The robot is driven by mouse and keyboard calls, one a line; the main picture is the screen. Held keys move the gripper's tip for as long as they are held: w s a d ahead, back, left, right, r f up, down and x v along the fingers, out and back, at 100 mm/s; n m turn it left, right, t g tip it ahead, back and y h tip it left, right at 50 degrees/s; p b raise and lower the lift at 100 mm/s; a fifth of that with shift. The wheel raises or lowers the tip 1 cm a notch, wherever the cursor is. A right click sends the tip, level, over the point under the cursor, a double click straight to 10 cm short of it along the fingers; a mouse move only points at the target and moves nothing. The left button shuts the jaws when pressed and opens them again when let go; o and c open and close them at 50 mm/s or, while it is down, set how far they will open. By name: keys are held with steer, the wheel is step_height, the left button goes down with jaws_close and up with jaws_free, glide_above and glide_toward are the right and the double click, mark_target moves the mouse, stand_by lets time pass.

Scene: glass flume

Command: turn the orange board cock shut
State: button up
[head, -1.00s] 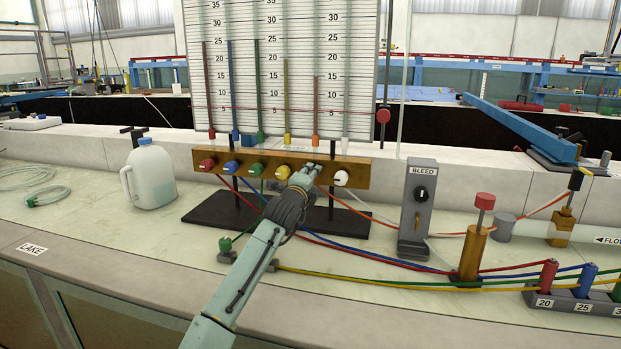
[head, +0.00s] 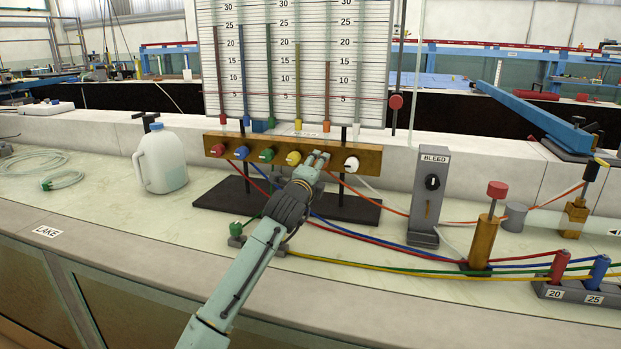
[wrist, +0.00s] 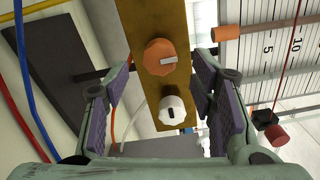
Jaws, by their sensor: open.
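The orange board cock (wrist: 160,57) is a round knob with a pale pointer mark on a brass bar (wrist: 143,15). In the wrist view its mark lies roughly across the bar. My gripper (wrist: 164,68) is open, one finger on each side of the bar, with the orange knob between the fingertips in the picture. I see no clear contact with the knob. In the head view my gripper (head: 318,159) is at the bar, between the yellow cock (head: 293,158) and the white cock (head: 351,163), and hides the orange cock.
The white cock also shows just below the orange one in the wrist view (wrist: 172,104). Blue (head: 242,152), green (head: 267,155) and red cocks sit to the left. Coloured hoses run below the bar. The grey bleed block (head: 428,200) stands to the right, a white jug (head: 160,163) to the left.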

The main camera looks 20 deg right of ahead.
steer(key=v, duration=0.7)
steer(key=shift+s, duration=0.15)
